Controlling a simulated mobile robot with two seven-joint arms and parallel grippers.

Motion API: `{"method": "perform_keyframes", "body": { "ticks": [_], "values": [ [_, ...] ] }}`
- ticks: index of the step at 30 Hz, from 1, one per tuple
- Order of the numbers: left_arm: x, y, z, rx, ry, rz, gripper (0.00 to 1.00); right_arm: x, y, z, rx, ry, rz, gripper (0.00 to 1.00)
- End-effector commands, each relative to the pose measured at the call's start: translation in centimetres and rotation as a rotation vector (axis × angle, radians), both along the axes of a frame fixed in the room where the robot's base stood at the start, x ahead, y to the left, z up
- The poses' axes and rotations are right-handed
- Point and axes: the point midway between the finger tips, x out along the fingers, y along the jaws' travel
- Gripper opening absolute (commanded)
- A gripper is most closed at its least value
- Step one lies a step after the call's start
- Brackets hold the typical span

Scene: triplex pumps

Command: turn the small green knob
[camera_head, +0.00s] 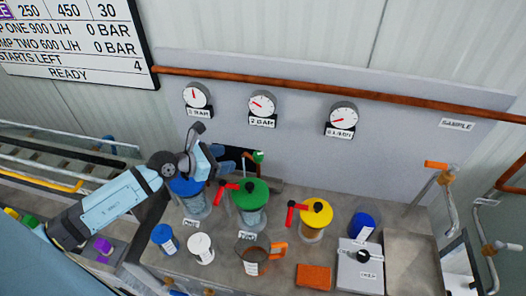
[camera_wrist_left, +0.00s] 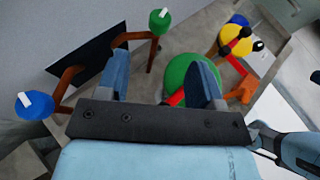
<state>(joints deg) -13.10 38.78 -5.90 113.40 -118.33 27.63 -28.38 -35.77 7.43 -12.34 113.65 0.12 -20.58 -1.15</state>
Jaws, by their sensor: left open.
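The small green knob (camera_head: 258,156) sits on a copper-coloured pipe by a dark opening in the grey back panel. In the left wrist view the small green knob (camera_wrist_left: 159,20) has a white pointer and stands beyond the fingertips. My left gripper (camera_head: 226,163) is just left of it in the head view, apart from it. In the left wrist view my left gripper (camera_wrist_left: 160,65) is open, with nothing between its blue fingers. My right gripper is not in view.
A blue knob (camera_wrist_left: 34,105) on a similar pipe stands at the left in the wrist view. A large green-lidded pump (camera_head: 250,192) with a red handle and a yellow-lidded pump (camera_head: 316,212) stand nearby. Jars, an orange sponge (camera_head: 314,276) and a scale (camera_head: 361,268) occupy the counter's front.

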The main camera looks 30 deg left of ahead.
Motion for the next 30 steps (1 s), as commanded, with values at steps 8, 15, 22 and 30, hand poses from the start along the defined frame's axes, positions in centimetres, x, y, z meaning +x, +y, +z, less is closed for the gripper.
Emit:
{"method": "perform_keyframes", "body": {
  "ticks": [8, 15, 22, 30],
  "values": [
    [4.6, -2.9, -1.8, -0.004, -0.002, 0.001, 0.61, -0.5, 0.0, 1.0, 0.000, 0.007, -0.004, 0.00],
    [8.1, -5.1, -3.6, -0.003, -0.001, 0.000, 0.61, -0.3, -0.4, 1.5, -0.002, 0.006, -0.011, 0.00],
    [9.6, -6.0, -4.6, -0.002, -0.001, -0.001, 0.61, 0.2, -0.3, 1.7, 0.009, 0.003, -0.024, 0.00],
    [9.8, -6.1, -4.7, -0.002, -0.001, -0.001, 0.61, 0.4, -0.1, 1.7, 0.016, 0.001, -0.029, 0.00]
  ]
}}
